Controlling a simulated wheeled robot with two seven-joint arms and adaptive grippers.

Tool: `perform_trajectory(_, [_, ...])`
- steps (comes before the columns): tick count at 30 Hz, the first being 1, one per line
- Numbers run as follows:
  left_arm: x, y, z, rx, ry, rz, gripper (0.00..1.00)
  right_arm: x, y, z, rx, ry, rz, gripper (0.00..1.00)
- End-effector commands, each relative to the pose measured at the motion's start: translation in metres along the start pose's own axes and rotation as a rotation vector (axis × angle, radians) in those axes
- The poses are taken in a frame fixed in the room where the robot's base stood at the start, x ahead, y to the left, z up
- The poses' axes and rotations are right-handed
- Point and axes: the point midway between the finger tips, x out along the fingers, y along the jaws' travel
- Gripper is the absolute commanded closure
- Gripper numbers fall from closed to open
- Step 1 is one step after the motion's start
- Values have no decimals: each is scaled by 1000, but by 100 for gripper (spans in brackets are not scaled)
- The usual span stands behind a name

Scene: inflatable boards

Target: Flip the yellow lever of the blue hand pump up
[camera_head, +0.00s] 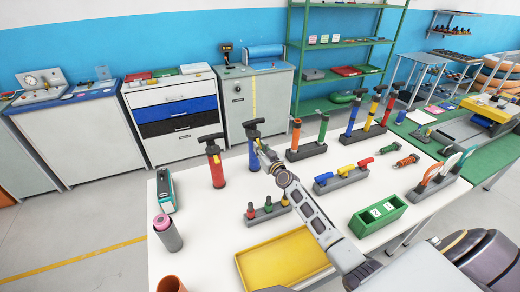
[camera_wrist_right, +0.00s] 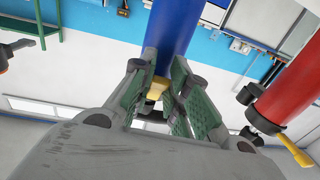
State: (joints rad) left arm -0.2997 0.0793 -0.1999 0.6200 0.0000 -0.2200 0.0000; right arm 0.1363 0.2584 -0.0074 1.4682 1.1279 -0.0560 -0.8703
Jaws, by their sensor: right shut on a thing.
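The blue hand pump (camera_head: 254,157) stands upright on the white table (camera_head: 215,235), with its black T-handle on top. My right gripper (camera_head: 264,152) reaches it from the front right, just below the handle. In the right wrist view the blue barrel (camera_wrist_right: 172,35) fills the top middle. The yellow lever (camera_wrist_right: 157,88) shows between the green-padded fingers of my right gripper (camera_wrist_right: 165,98), which is shut on it. The lever is partly hidden by the fingers, so its exact angle is unclear. My left gripper is not in view.
A red hand pump (camera_head: 216,165) stands close to the left of the blue one; its yellow lever shows in the wrist view (camera_wrist_right: 296,150). A rack of small pumps (camera_head: 268,212), a yellow tray (camera_head: 283,260) and a green box (camera_head: 378,215) stand nearer.

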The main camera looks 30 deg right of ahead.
Motion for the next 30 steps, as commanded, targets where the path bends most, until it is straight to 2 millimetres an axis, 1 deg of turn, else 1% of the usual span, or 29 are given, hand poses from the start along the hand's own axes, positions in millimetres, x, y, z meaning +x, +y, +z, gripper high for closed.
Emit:
perform_trajectory(11, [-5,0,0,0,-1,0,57,-1,-1,-1,2,-24,0,100])
perform_trajectory(30, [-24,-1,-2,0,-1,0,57,-5,0,-5,1,-135,0,100])
